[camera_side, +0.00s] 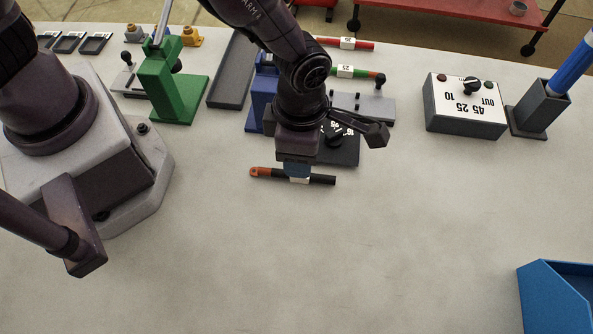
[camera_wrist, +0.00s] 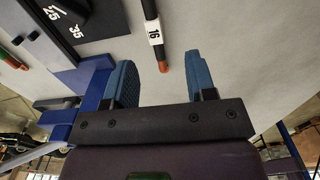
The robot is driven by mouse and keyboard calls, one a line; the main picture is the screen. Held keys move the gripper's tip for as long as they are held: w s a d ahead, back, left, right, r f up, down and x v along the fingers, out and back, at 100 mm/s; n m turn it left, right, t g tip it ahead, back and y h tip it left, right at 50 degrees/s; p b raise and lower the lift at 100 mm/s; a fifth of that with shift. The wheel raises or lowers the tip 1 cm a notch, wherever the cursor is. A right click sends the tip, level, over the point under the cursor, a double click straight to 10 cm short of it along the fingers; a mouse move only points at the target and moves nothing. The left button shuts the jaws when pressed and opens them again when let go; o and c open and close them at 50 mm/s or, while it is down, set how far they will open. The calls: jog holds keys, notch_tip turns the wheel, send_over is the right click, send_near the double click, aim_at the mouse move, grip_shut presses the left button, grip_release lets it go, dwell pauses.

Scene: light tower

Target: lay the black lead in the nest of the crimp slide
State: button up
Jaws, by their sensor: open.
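The black lead (camera_side: 322,179) lies on the table with a copper-coloured lug at its left end and a white label. In the wrist view the black lead (camera_wrist: 150,10) shows its label, 16, and its copper end lies between the finger pads in the picture. My gripper (camera_side: 297,168) is open, low over the lead's label. Its blue pads (camera_wrist: 161,72) stand apart in the wrist view. A blue press (camera_side: 261,95) stands behind my gripper, partly hidden by my arm. I cannot clearly make out the crimp slide or its nest.
A black dial plate (camera_side: 347,150) lies just behind the lead. A green press (camera_side: 170,85), grey tray (camera_side: 232,75), pegged grey plate (camera_side: 375,106), switch box (camera_side: 465,108) and grey holder (camera_side: 540,110) stand farther back. A blue bin (camera_side: 550,300) is at front right. The front table is clear.

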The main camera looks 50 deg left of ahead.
notch_tip(320, 180, down, 3)
jog(key=shift+r, duration=0.2)
jog(key=f, duration=0.2)
jog(key=a+f, duration=0.1)
jog(key=f, duration=0.2)
jog(key=shift+c, duration=0.2)
grip_shut()
